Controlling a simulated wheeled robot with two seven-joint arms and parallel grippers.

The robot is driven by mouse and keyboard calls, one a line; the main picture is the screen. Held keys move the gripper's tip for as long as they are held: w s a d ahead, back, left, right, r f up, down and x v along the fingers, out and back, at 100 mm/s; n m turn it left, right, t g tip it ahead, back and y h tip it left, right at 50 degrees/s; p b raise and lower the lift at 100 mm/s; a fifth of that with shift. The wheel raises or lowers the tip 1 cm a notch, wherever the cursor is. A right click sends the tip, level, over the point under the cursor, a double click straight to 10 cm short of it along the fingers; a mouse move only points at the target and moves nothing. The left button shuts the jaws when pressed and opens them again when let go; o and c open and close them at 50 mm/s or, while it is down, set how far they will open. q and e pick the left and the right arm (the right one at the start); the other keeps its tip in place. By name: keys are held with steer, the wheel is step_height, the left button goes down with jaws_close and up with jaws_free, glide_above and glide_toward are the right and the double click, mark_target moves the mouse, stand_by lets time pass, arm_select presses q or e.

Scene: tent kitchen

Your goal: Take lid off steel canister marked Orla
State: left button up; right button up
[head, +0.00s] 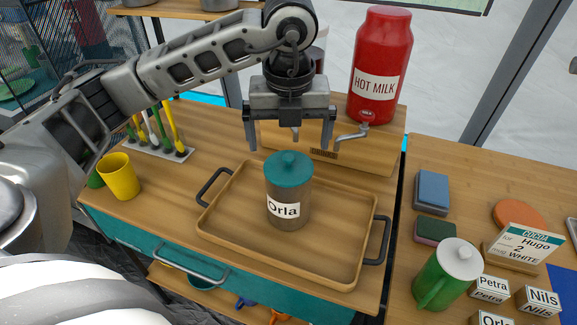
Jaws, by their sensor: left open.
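The steel canister marked Orla (288,209) stands upright in a wooden tray (335,272) with dark handles. My left gripper (290,147) points down just above and behind the lid in the head view. Its two fingers are spread wide, with nothing seen between them. I cannot tell the exact gap between the fingers and the lid. My right gripper is not in view.
A red hot milk dispenser (379,65) with a tap stands behind. A yellow cup (119,177) and a rack of brushes are at the left. The right counter holds a green mug with a white lid (447,274), name blocks and a cocoa card (527,245).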

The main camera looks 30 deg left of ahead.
mark_target(288, 157)
arm_select(q)
step_height(288, 157, down, 5)
steer(key=shift+w+a+p, duration=0.15)
steer(key=shift+p, duration=0.3)
steer(key=c, duration=1)
